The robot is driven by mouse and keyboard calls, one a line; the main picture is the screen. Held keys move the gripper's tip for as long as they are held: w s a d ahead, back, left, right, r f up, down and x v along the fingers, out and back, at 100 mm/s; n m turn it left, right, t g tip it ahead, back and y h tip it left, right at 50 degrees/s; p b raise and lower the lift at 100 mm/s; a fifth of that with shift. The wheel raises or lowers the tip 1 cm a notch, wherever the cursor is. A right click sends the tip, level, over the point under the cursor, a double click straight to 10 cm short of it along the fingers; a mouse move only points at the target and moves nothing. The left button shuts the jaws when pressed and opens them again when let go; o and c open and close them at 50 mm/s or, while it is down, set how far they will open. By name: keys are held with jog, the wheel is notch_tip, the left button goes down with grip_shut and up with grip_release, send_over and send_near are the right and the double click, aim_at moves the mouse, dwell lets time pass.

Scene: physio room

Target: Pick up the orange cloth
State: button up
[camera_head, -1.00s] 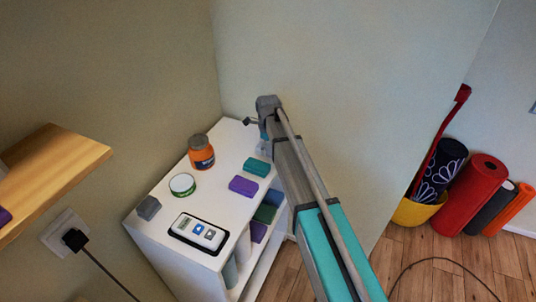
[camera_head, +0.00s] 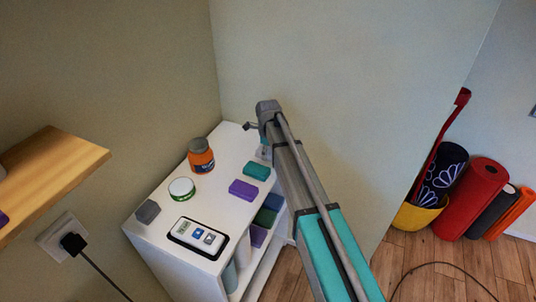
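I see no orange cloth in the head view. The orange things in sight are a jar (camera_head: 202,157) with a grey lid on the white cabinet top and an orange roll (camera_head: 513,212) on the floor at the right. My arm reaches up from the bottom over the right edge of the cabinet. A small dark part at its far end, perhaps my gripper (camera_head: 250,126), shows over the back of the cabinet. Its fingers are too small and too hidden to read, and I see nothing held.
The white cabinet (camera_head: 222,193) carries a round tin (camera_head: 182,189), a grey block (camera_head: 147,211), a white device (camera_head: 198,235), a purple block (camera_head: 243,190) and a teal block (camera_head: 257,169). A wooden shelf (camera_head: 55,175) juts in at left. Rolls and a yellow basket (camera_head: 418,214) stand right.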

jog(key=c, duration=0.4)
jog(key=shift+r, duration=0.1)
notch_tip(320, 180, up, 2)
jog(key=p, duration=0.2)
jog(key=shift+r+p, duration=0.25)
jog(key=shift+p, duration=0.1)
jog(key=s+d+r+p, duration=0.1)
jog(key=s+r+p, duration=0.2)
jog(key=s, duration=0.1)
jog(key=s+d+r+p, duration=0.1)
jog(key=s+r+p, duration=0.3)
jog(key=s, duration=0.1)
jog(key=s+d+r+p, duration=0.2)
jog(key=s+r+p, duration=0.1)
jog(key=s, duration=0.1)
jog(key=shift+s+r, duration=0.15)
jog(key=shift+s, duration=0.05)
